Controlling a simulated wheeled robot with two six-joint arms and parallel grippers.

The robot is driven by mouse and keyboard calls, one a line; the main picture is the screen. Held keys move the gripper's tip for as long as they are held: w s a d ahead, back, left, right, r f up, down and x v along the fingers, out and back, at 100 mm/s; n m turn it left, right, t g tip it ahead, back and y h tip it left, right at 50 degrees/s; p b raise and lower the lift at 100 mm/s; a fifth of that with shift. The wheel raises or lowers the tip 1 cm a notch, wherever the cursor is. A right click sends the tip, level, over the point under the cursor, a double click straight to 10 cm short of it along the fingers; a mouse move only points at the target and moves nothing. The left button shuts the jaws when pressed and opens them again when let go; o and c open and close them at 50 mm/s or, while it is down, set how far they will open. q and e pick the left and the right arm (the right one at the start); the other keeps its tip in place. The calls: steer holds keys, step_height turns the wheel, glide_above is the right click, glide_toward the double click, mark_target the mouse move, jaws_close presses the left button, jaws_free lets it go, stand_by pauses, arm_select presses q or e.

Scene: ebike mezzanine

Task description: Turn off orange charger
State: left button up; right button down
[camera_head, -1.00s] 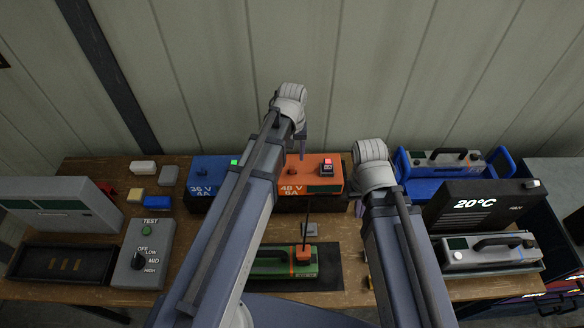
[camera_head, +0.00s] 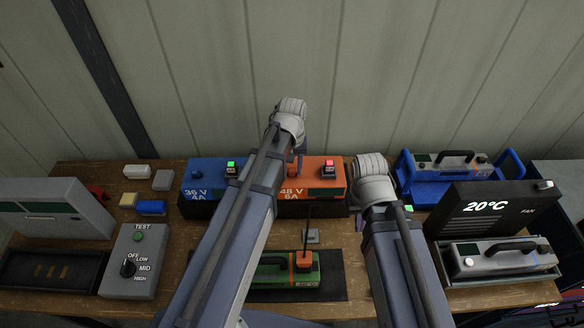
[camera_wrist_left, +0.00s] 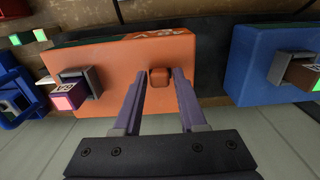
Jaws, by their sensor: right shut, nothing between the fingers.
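The orange charger (camera_head: 322,183), marked 48 V 6A, stands on the bench against the wall. An orange knob (camera_wrist_left: 159,77) sits on the charger's top. My left gripper (camera_wrist_left: 159,95) is open over the charger, one finger on each side of the knob; whether they touch it I cannot tell. In the head view its fingers (camera_head: 299,162) are mostly behind my arm. My right gripper (camera_head: 358,215) is right of the charger, mostly hidden by its wrist.
A blue charger (camera_head: 205,175) with a green light adjoins on the left. A green tool pack (camera_head: 302,277) lies on a dark mat in front. A grey control box (camera_head: 137,262) stands left; a black 20°C fan unit (camera_head: 490,208) stands right.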

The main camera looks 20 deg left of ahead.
arm_select(q)
jaws_close()
steer(key=shift+s, duration=0.1)
